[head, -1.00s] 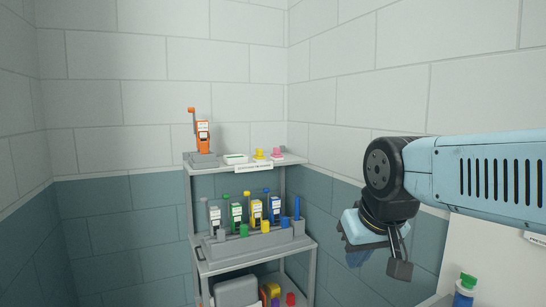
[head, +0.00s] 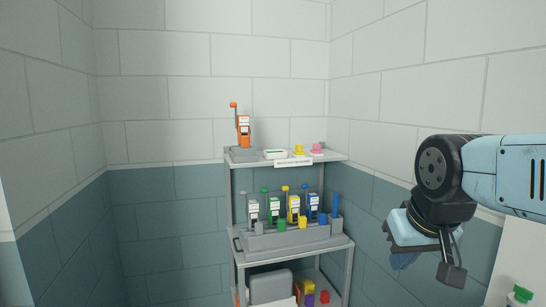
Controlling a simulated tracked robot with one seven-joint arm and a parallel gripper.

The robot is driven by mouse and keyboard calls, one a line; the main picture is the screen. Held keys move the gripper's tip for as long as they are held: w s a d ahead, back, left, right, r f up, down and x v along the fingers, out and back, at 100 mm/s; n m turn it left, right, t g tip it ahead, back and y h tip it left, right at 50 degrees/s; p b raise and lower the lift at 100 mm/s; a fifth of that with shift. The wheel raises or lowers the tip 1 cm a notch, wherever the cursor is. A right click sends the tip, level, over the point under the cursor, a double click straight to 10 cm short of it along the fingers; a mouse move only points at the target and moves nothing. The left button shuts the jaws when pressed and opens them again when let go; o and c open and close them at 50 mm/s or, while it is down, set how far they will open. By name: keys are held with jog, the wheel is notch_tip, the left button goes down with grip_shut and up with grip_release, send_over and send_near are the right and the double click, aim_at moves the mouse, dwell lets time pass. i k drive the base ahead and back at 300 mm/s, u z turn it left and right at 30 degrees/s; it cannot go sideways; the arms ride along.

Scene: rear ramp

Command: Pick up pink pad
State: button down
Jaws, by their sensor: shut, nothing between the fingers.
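The pink pad (head: 317,149) is a small pink piece on the right end of the grey cart's top shelf (head: 335,157). A yellow pad (head: 298,150) of similar shape sits just left of it. My gripper (head: 402,260) hangs at the end of the blue arm at right, pointing down. It is right of the shelf and lower than the pad in the picture, well apart from it. It appears shut and empty, though its fingertips are small and partly hidden by its own body.
An orange device (head: 243,130) and a white tray (head: 275,154) share the top shelf. The middle shelf holds a grey rack (head: 290,237) with several coloured devices. Tiled walls close in behind and right. A green-capped bottle (head: 521,294) is at bottom right.

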aim_at(316, 152)
jog(key=k, duration=1.65)
jog(key=u, duration=0.6)
jog(key=i, duration=3.15)
